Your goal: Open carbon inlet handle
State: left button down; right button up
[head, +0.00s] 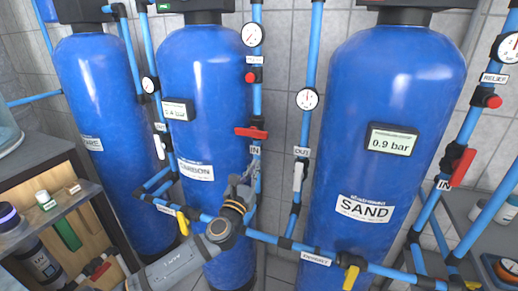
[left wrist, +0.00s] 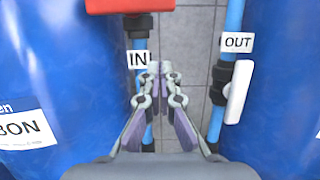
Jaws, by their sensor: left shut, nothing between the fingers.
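The carbon inlet handle (head: 252,133) is a red lever on the blue pipe at the right of the carbon tank (head: 198,85). It lies crosswise to the pipe, above the IN label (head: 254,150). In the left wrist view the red handle (left wrist: 130,6) is at the top edge, partly cut off. My left gripper (head: 250,170) is shut and empty. It is below the handle and the IN label, in front of the pipe, apart from the handle. Its fingertips (left wrist: 160,70) show just right of the IN label in the left wrist view. My right gripper is not in view.
A white OUT handle (head: 298,177) is on the pipe to the right, and also in the left wrist view (left wrist: 238,92). The sand tank (head: 385,90) stands further right, with its own red handle (head: 462,167). Yellow-handled valves sit on the low pipes. A shelf (head: 75,205) is at left.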

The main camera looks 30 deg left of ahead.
aim_at(251, 133)
pick_arm(q)
jog(key=w+r+p, duration=0.3)
jog(key=r, duration=0.2)
jog(key=shift+w+a, duration=0.35)
jog(key=shift+a, duration=0.1)
jog(key=shift+d+r+n+p, duration=0.2)
jog(key=shift+n+p, duration=0.15)
jog(key=shift+n, duration=0.45)
